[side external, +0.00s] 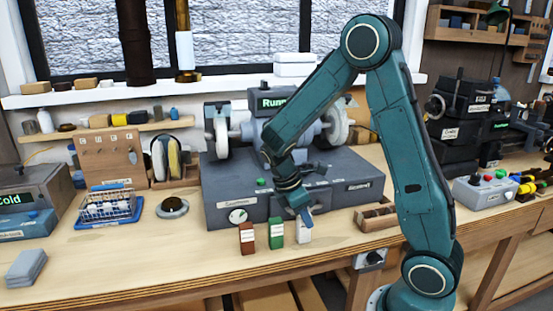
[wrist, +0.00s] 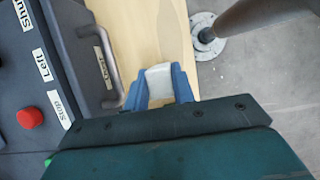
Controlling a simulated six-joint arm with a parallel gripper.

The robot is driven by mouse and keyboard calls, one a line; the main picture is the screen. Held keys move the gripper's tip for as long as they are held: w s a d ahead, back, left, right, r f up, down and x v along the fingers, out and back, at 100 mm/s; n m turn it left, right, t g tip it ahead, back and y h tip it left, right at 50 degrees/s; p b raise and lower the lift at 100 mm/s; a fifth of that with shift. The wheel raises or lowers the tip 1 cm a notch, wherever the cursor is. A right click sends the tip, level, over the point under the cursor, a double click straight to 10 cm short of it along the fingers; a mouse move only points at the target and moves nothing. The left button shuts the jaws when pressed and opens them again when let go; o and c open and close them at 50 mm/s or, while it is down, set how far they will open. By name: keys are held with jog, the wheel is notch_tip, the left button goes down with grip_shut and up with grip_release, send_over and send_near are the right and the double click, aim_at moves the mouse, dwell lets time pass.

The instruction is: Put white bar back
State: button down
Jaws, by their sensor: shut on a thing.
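The white bar (side external: 304,233) is upright near the front of the bench, at the right end of a row with a green bar (side external: 276,233) and a brown-red bar (side external: 247,238). My gripper (side external: 304,215) reaches down from above, its blue fingers at the bar's top. In the wrist view, my gripper (wrist: 158,88) is shut on the white bar (wrist: 158,75), with one blue finger on each side. I cannot tell whether the bar's base touches the bench. The other two bars are not visible in the wrist view.
The grey grinder base (side external: 222,195) stands close behind the bars; its handle (wrist: 108,65) is left of my gripper in the wrist view. A wooden tray (side external: 376,217) lies to the right.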

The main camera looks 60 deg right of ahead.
jog(key=shift+f, duration=0.15)
jog(key=c, duration=1.2)
grip_release()
jog(key=shift+o, duration=0.2)
jog(key=v, duration=1.2)
jog(key=shift+s+r, duration=0.1)
jog(key=shift+r, duration=0.15)
